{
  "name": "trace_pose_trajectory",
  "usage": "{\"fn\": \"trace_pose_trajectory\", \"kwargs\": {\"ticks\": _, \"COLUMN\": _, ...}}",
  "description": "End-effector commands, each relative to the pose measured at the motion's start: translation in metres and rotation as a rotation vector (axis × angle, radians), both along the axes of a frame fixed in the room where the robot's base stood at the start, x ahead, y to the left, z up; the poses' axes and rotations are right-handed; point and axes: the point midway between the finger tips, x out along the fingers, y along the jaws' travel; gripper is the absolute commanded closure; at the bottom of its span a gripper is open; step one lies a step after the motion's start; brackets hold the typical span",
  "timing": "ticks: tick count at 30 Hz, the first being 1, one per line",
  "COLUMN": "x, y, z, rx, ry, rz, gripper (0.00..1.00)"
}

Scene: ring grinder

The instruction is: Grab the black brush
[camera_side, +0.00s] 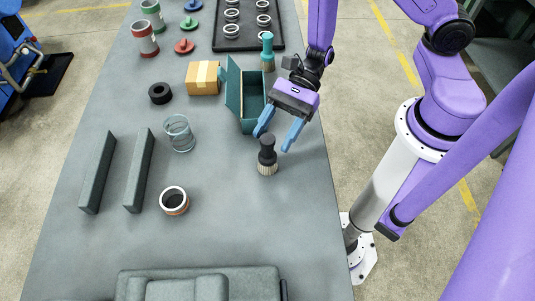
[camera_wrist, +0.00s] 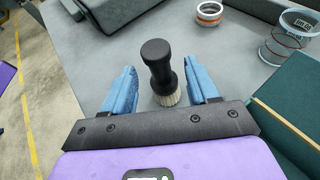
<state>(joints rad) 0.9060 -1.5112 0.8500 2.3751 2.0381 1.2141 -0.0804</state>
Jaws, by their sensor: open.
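The black brush (camera_side: 267,150) stands upright on the grey table, its pale bristles down and its dark handle up. In the wrist view the black brush (camera_wrist: 158,66) shows between and just beyond the two blue fingers. My gripper (camera_side: 275,134) is open and empty, with its fingertips above and near the brush. In the wrist view my gripper (camera_wrist: 160,85) has one finger on each side of the brush's line. I cannot tell whether either finger touches it.
A green open box (camera_side: 238,98) stands behind the brush, with a teal-handled brush (camera_side: 267,52) beyond it. A wire-and-glass cylinder (camera_side: 180,133), a ring (camera_side: 174,200) and two dark bars (camera_side: 139,170) lie left. A dark case (camera_side: 200,285) sits in front. The table around the brush is clear.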

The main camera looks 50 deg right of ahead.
Motion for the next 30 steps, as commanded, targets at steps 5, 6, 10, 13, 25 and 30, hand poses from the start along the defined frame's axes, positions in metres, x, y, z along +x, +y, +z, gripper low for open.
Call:
{"fn": "trace_pose_trajectory", "kwargs": {"ticks": 5, "x": -0.003, "y": 0.012, "z": -0.004, "rx": 0.001, "ry": -0.001, "rz": 0.004, "gripper": 0.41}}
{"fn": "trace_pose_trajectory", "kwargs": {"ticks": 6, "x": -0.004, "y": 0.017, "z": -0.006, "rx": 0.0, "ry": 0.0, "rz": 0.004, "gripper": 0.41}}
{"fn": "trace_pose_trajectory", "kwargs": {"ticks": 10, "x": -0.007, "y": 0.034, "z": -0.011, "rx": 0.001, "ry": 0.0, "rz": 0.004, "gripper": 0.41}}
{"fn": "trace_pose_trajectory", "kwargs": {"ticks": 13, "x": -0.009, "y": 0.044, "z": -0.015, "rx": 0.0, "ry": -0.001, "rz": 0.004, "gripper": 0.41}}
{"fn": "trace_pose_trajectory", "kwargs": {"ticks": 25, "x": -0.009, "y": 0.05, "z": -0.017, "rx": 0.0, "ry": 0.0, "rz": 0.0, "gripper": 0.61}}
{"fn": "trace_pose_trajectory", "kwargs": {"ticks": 30, "x": -0.009, "y": 0.05, "z": -0.017, "rx": 0.0, "ry": 0.0, "rz": 0.0, "gripper": 0.97}}
